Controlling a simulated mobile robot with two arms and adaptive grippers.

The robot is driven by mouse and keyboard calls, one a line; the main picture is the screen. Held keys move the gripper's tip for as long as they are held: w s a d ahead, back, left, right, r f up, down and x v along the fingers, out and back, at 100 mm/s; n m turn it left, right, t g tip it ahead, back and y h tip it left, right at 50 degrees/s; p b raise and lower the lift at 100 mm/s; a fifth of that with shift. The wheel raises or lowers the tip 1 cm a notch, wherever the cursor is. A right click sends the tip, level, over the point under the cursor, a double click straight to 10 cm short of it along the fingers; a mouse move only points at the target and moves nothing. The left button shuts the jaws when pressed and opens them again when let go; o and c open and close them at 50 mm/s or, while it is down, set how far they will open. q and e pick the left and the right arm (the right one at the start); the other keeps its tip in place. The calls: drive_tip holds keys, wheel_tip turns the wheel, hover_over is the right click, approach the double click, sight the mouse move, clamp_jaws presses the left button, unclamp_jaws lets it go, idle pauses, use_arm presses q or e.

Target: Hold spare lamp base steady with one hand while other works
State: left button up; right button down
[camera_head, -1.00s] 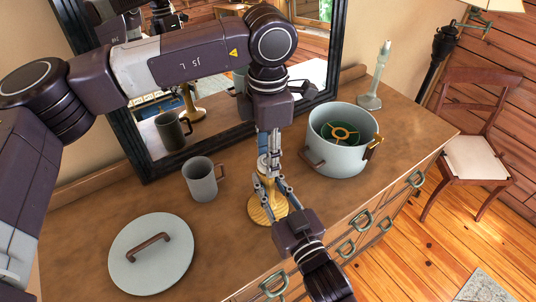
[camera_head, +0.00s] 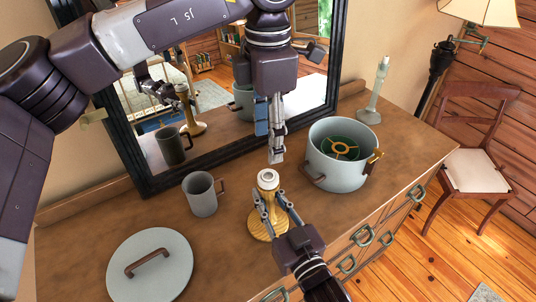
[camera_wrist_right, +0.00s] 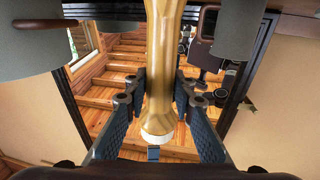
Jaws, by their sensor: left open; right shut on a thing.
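The spare lamp base (camera_head: 262,223) is a honey-coloured turned piece with a pale top, standing upright near the dresser's front edge. My right gripper (camera_head: 271,202) reaches in from the front and is shut on its stem. In the right wrist view the golden stem (camera_wrist_right: 163,60) passes between the fingers of my right gripper (camera_wrist_right: 161,110), its white end below. My left gripper (camera_head: 273,140) points down above and slightly right of the lamp base's top. It is open and empty, apart from the base.
A grey pot (camera_head: 334,172) with a green, gold-ringed piece inside stands right of the lamp base. A grey mug (camera_head: 202,198) and round lid (camera_head: 168,278) are left. A pale candlestick-like object (camera_head: 374,95) stands back right. A black-framed mirror (camera_head: 225,153) rises behind.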

use_arm(q)
wheel_tip(320, 180, up, 2)
drive_tip(key=shift+r, duration=0.1)
use_arm(e)
drive_tip(key=c, duration=1.5)
unclamp_jaws()
drive_tip(key=shift+c, duration=0.2)
drive_tip(key=shift+s, duration=0.1)
drive_tip(key=v, duration=1.2)
drive_tip(key=shift+r, duration=0.15)
